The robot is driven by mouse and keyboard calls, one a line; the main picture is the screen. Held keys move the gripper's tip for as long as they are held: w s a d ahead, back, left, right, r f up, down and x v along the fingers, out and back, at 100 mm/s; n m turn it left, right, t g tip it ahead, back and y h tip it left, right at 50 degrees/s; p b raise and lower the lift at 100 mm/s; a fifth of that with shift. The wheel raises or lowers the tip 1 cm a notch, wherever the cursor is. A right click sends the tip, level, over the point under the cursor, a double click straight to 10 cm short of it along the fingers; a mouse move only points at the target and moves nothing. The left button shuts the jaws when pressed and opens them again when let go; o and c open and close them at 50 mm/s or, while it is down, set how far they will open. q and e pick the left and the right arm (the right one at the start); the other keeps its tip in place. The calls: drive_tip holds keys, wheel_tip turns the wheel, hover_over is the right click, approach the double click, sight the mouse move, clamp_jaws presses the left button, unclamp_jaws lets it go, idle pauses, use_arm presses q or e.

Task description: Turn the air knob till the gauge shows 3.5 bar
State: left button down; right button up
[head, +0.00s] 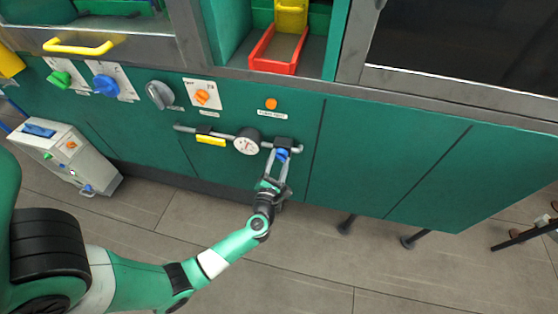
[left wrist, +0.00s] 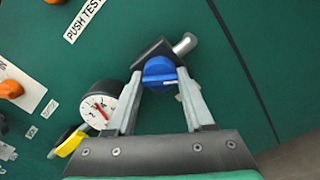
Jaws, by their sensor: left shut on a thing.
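The blue air knob (head: 282,154) sits at the right end of the pipe on the green machine front. It also shows in the left wrist view (left wrist: 158,72), between my fingers. My left gripper (head: 279,162) is shut on the knob, one finger on each side; it shows large in the left wrist view (left wrist: 161,88). The round white gauge (head: 246,146) is just left of the knob. In the left wrist view the gauge (left wrist: 102,105) shows a red needle, but its numbers are too small to read surely. My right gripper is not in view.
A yellow lever (head: 211,140) is on the pipe left of the gauge. An orange button (head: 271,104), an orange knob (head: 202,96) and a grey dial (head: 159,95) are above. A red bin (head: 278,50) stands higher up.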

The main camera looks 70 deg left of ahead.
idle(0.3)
use_arm(q)
drive_tip(key=shift+c, duration=1.4)
unclamp_jaws()
drive_tip(key=p+v, duration=0.3)
drive_tip(key=v, duration=0.8)
drive_tip(key=shift+s+d, duration=0.25)
drive_tip(key=shift+r, duration=0.1)
